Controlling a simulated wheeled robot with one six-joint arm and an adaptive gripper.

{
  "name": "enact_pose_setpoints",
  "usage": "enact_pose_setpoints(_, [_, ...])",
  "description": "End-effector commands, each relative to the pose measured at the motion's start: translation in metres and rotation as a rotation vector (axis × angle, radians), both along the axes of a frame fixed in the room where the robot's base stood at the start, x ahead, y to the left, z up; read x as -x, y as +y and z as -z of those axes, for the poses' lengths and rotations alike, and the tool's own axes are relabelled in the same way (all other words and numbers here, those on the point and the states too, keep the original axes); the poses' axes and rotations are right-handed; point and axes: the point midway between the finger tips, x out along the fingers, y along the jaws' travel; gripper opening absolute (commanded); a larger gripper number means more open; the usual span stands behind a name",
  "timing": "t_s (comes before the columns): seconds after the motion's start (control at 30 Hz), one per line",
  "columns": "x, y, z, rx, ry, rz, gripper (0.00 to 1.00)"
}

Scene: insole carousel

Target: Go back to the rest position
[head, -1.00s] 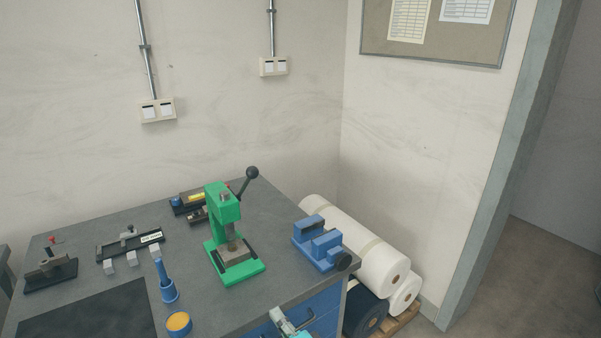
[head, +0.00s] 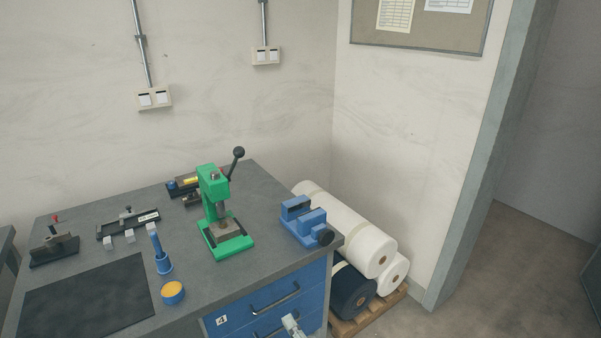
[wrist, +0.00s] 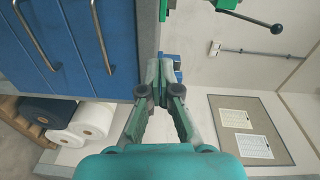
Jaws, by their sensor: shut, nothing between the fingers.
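My gripper (wrist: 160,70) is shut and empty in the wrist view, its two fingertips together. It points toward the edge of the bench, with the blue drawers (wrist: 75,45) to its left. In the head view a grey part of my gripper (head: 292,326) shows at the bottom edge, in front of the drawers (head: 275,300). The rest of my arm is out of that frame. I cannot tell the exact gap between my gripper and the drawers.
The workbench (head: 205,290) carries a green press (head: 226,225), a blue vise (head: 308,222), a blue tool (head: 162,255) and a yellow-topped tin (head: 173,293). Rolls (head: 345,225) lie on a pallet (head: 370,313) to its right. Floor at the right (head: 480,270) is clear.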

Motion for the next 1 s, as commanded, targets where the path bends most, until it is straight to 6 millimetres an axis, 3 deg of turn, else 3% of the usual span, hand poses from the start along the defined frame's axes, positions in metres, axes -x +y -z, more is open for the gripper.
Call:
enact_pose_setpoints(0.27, [0.044, -0.038, 0.034, 0.133, -0.019, 0.074, 0.0])
enact_pose_setpoints(0.37, [0.07, -0.059, 0.049, 0.212, -0.03, 0.112, 0.0])
enact_pose_setpoints(0.7, [0.184, -0.13, 0.08, 0.553, -0.074, 0.225, 0.0])
enact_pose_setpoints(1.0, [0.283, -0.174, 0.073, 0.863, -0.109, 0.269, 0.0])
